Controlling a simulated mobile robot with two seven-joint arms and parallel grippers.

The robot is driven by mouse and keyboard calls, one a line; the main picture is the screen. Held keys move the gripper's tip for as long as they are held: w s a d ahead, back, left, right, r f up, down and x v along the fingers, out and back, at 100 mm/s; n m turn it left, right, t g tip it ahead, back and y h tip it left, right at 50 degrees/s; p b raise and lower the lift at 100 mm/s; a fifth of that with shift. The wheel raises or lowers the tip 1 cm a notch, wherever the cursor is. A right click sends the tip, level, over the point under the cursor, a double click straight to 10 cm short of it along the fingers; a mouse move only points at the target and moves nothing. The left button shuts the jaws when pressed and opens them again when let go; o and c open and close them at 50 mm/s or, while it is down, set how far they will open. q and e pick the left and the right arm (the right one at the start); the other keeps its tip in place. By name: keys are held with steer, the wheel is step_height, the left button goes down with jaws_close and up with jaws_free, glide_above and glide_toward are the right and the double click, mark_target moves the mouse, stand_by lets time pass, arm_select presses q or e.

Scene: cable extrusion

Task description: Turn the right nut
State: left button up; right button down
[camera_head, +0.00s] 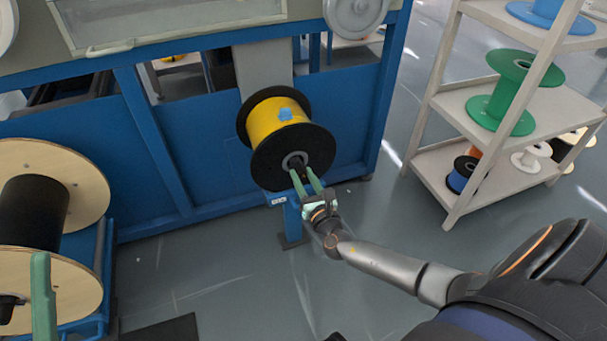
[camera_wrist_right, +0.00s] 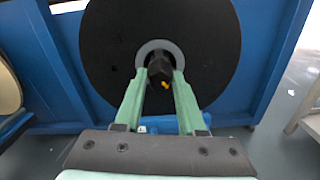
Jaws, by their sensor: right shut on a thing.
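The right nut is a dark piece at the hub of a black-flanged spool with yellow cable (camera_head: 270,118). In the right wrist view the nut (camera_wrist_right: 160,68) sits in front of a grey ring, with a small orange mark below it. My right gripper (camera_head: 299,176) reaches up to the hub from below right. Its two green fingers (camera_wrist_right: 159,80) stand on either side of the nut and are shut on it. A green finger of my left gripper (camera_head: 42,297) shows at the lower left; its other finger is not clear, so its opening cannot be told.
A blue machine frame (camera_head: 190,130) stands behind the spool. A large wooden-flanged reel (camera_head: 75,175) with black cable is at the left. A grey shelf (camera_head: 435,165) with green, blue and white spools stands at the right. The floor between is mostly open.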

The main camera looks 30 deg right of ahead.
steer(key=n+p, duration=0.1)
steer(key=n, duration=0.3)
steer(key=shift+r+n+p, duration=0.1)
steer(key=shift+n+p, duration=0.2)
steer(key=shift+p, duration=0.05)
steer(key=n+p, duration=0.1)
steer(key=n, duration=0.2)
steer(key=shift+n+p, duration=0.3)
steer(key=shift+n, duration=0.1)
steer(key=n+p, duration=0.2)
steer(key=n, duration=0.4)
steer(key=n+p, duration=0.2)
steer(key=n, duration=0.4)
steer(key=shift+n+p, duration=0.3)
steer(key=shift+p, duration=0.1)
arm_select(q)
step_height(320, 180, up, 11)
steer(key=a+p, duration=0.1)
steer(key=shift+s+f+m+t+p, duration=0.2)
steer(key=shift+m+t+p, duration=0.1)
steer(key=shift+t+p, duration=0.1)
arm_select(e)
steer(key=n, duration=0.5)
steer(key=shift+n, duration=0.4)
arm_select(q)
steer(key=shift+r, duration=0.1)
arm_select(e)
steer(key=c, duration=0.5)
jaws_free()
